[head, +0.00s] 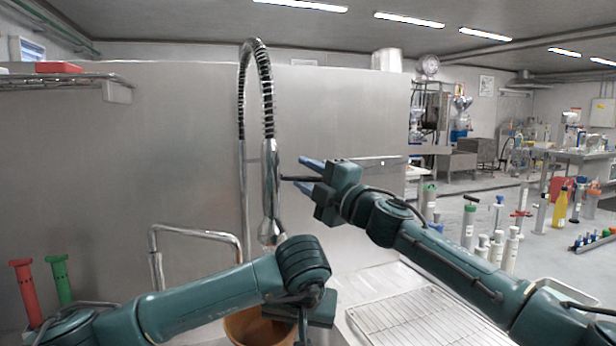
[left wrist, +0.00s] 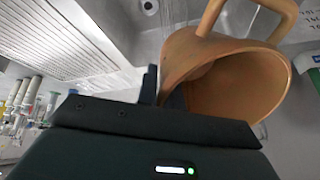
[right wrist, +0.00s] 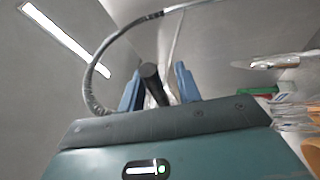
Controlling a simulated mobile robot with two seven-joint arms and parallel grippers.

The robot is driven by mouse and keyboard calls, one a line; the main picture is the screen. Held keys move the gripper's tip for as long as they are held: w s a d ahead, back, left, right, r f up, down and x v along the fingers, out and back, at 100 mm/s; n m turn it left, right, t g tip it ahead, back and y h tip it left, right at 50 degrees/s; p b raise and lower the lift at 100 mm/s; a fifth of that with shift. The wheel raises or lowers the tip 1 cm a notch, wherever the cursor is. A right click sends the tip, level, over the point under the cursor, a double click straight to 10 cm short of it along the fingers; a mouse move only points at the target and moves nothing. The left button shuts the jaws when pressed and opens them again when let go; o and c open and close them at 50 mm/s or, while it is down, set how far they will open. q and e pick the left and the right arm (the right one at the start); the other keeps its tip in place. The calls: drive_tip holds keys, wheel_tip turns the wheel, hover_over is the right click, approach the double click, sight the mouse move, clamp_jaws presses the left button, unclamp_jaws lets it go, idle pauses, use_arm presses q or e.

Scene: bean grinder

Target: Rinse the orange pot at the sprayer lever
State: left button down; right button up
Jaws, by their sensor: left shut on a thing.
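The orange pot (head: 248,328) is low in the head view, partly hidden by my left arm. In the left wrist view the pot (left wrist: 235,85) is tilted, its open mouth facing the camera and its handle at the top. My left gripper (head: 302,325) is shut on the pot's wall at the rim. The sprayer (head: 269,190) hangs upright above the pot. Its dark lever (head: 298,179) sticks out to the right. My right gripper (head: 308,170) is open, with the lever (right wrist: 152,85) between its blue fingers and visible gaps beside it.
A steel wall stands behind the sprayer hose (head: 243,80). A bent pipe (head: 195,233) stands at the left of the sink. A wire rack (head: 415,322) lies on the counter at the right. Red (head: 26,290) and green (head: 60,278) handles stand at the far left.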

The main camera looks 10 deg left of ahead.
drive_tip(key=v, duration=1.2)
drive_tip(key=shift+c, duration=0.3)
idle(0.7)
drive_tip(key=c, duration=0.4)
drive_tip(key=shift+w+d+f+n+g+y, duration=0.1)
drive_tip(key=shift+w+f+n+g+y, duration=0.1)
drive_tip(key=shift+n+g+y, duration=0.25)
drive_tip(key=shift+w+f+n+g+y, duration=0.1)
drive_tip(key=shift+f+n+g+y, duration=0.2)
drive_tip(key=shift+n+g, duration=0.2)
clamp_jaws()
drive_tip(key=d+f+n+g+y, duration=0.5)
drive_tip(key=f+n+g, duration=0.1)
drive_tip(key=n, duration=0.2)
drive_tip(key=w+x, duration=0.1)
drive_tip(key=x, duration=1.1)
drive_tip(key=shift+w+r, duration=0.3)
drive_tip(key=shift+r, duration=0.3)
